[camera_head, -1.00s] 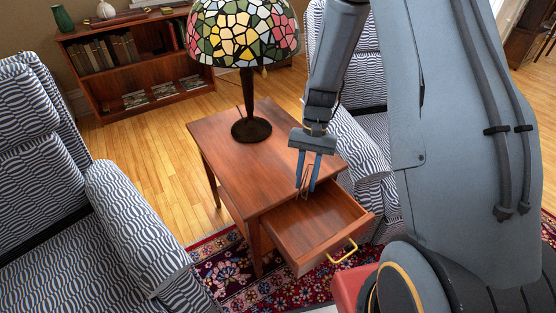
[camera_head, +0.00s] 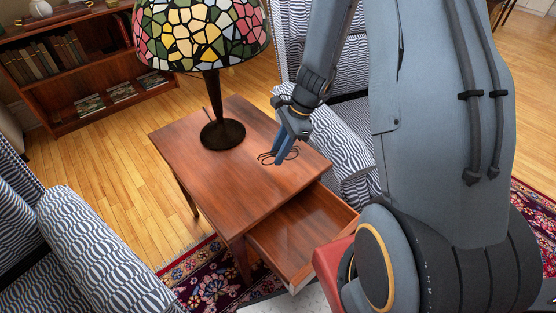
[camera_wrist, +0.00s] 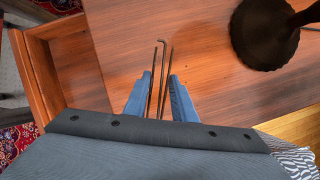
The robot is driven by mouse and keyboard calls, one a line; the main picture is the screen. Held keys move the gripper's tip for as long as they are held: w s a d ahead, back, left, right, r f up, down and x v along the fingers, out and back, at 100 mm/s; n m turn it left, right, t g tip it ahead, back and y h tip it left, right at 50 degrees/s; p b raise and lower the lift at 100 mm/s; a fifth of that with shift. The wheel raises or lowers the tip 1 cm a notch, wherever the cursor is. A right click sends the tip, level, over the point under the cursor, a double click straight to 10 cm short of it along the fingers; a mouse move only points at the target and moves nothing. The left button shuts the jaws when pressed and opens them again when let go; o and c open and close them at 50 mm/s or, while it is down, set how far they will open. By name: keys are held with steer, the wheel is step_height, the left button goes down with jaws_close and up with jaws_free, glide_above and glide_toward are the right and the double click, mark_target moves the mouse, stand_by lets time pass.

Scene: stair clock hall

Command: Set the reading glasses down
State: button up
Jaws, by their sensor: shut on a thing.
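My gripper (camera_head: 285,150) is shut on the reading glasses (camera_head: 267,157), a thin dark wire frame, over the right part of the wooden side table's top (camera_head: 190,150). In the wrist view the glasses (camera_wrist: 161,60) show as thin dark rods between my blue fingers (camera_wrist: 158,95). Whether the glasses touch the tabletop I cannot tell. The table's drawer (camera_head: 310,232) stands open and looks empty.
A stained-glass lamp (camera_head: 200,35) stands on the table left of my gripper, its dark base (camera_wrist: 262,35) near in the wrist view. Striped armchairs (camera_head: 90,250) flank the table. A low bookcase (camera_head: 75,60) stands behind. The front tabletop is clear.

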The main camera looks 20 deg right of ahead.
steer(key=shift+f, duration=1.8)
steer(key=o, duration=0.6)
steer(key=shift+f, duration=0.1)
steer(key=shift+o, duration=0.2)
steer(key=v, duration=1.2)
steer(key=shift+s, duration=0.1)
steer(key=s+d+r+n+h, duration=0.1)
steer(key=s+r+n+h, duration=0.1)
steer(key=s+r+n, duration=0.4)
steer(key=s+r+n+h, duration=0.2)
steer(key=s+r+n, duration=0.3)
steer(key=s+n, duration=0.4)
steer(key=s, duration=0.3)
steer(key=shift+s+d+r+n, duration=0.15)
steer(key=shift+d+r+n, duration=0.2)
steer(key=shift+r+n, duration=0.05)
